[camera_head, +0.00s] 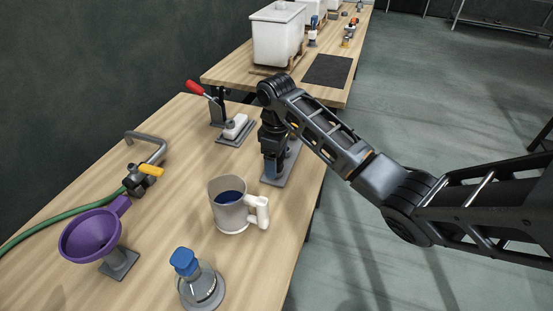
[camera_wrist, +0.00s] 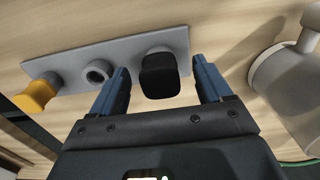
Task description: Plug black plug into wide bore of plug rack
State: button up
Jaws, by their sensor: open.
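The plug rack is a flat grey plate (camera_wrist: 125,50) lying on the wooden bench, with a row of positions along it. It shows partly in the head view (camera_head: 282,179), mostly behind my arm. The black plug (camera_wrist: 159,82) stands at the right end of the rack in the wrist view, with a grey rim just visible behind it. An empty round bore (camera_wrist: 97,72) sits in the middle. An orange plug (camera_wrist: 36,96) stands at the left end. My gripper (camera_wrist: 161,70) is open, with one blue finger on each side of the black plug. Contact cannot be told.
A mug (camera_head: 228,213) with dark liquid stands close to the rack. A blue-stoppered flask (camera_head: 200,288), purple funnel (camera_head: 90,235) and yellow-handled valve (camera_head: 148,170) with green hose occupy the near bench. A red-handled toggle press (camera_head: 218,107) stands behind.

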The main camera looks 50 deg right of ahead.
jog(key=shift+o, duration=0.4)
jog(key=shift+r, duration=0.2)
jog(key=shift+r+p, duration=0.3)
jog(key=shift+p, duration=0.25)
jog(key=shift+r+p, duration=0.8)
jog(key=shift+r, duration=0.15)
jog(key=shift+r, duration=0.35)
jog(key=shift+r+p, duration=0.4)
jog(key=shift+r, duration=0.05)
jog(key=shift+r, duration=0.1)
notch_tip(320, 180, up, 8)
jog(key=shift+f, duration=0.2)
